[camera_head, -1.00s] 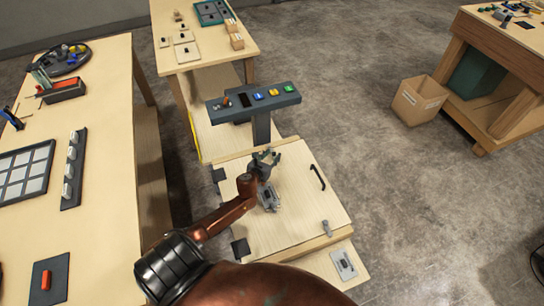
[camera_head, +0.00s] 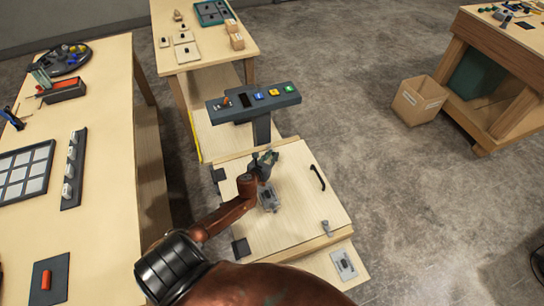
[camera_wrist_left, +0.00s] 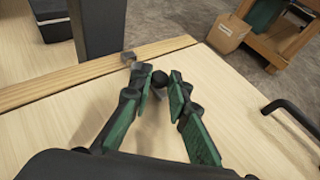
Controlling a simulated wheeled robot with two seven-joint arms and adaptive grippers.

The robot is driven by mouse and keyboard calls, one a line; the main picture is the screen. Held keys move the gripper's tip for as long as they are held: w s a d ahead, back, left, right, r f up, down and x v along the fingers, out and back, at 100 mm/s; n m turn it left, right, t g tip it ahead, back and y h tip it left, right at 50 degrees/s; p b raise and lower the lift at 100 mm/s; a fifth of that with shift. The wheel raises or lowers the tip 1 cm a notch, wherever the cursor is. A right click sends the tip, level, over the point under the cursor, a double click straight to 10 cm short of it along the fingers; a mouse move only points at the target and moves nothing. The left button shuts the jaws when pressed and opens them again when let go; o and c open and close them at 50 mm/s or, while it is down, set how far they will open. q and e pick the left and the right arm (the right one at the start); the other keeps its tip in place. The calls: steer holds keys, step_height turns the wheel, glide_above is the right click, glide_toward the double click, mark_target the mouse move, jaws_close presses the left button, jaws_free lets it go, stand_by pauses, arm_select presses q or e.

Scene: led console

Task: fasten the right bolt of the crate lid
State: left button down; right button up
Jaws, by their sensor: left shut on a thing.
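The crate lid (camera_head: 300,205) is a pale wooden panel lying flat, with a black bar handle (camera_head: 317,177) towards its right side. My left gripper (camera_head: 265,157) is over the lid's far part. In the left wrist view its green fingers (camera_wrist_left: 160,80) are shut on a dark round bolt knob (camera_wrist_left: 159,78), whose lower part is mostly hidden between them. A small grey catch (camera_wrist_left: 128,58) sits just beyond, on the wooden rim. A second grey bolt (camera_head: 327,227) is at the lid's near edge.
A grey console (camera_head: 253,101) with coloured buttons stands on a post behind the lid. A long workbench (camera_head: 100,200) is on the left. A cardboard box (camera_head: 418,101) stands on the floor at the right. The floor right of the lid is clear.

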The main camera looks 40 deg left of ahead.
arm_select(q)
steer(key=a, duration=0.1)
steer(key=w+a, duration=0.1)
steer(key=shift+w+a, duration=0.15)
steer(key=shift+a, duration=0.2)
steer(key=shift+r, duration=0.1)
steer(key=c, duration=2.3)
jaws_free()
steer(key=o, duration=0.5)
steer(key=shift+c, duration=0.2)
steer(key=shift+s+d+r, duration=0.1)
steer(key=shift+s+d, duration=0.05)
steer(key=shift+s, duration=0.35)
steer(key=v, duration=1.1)
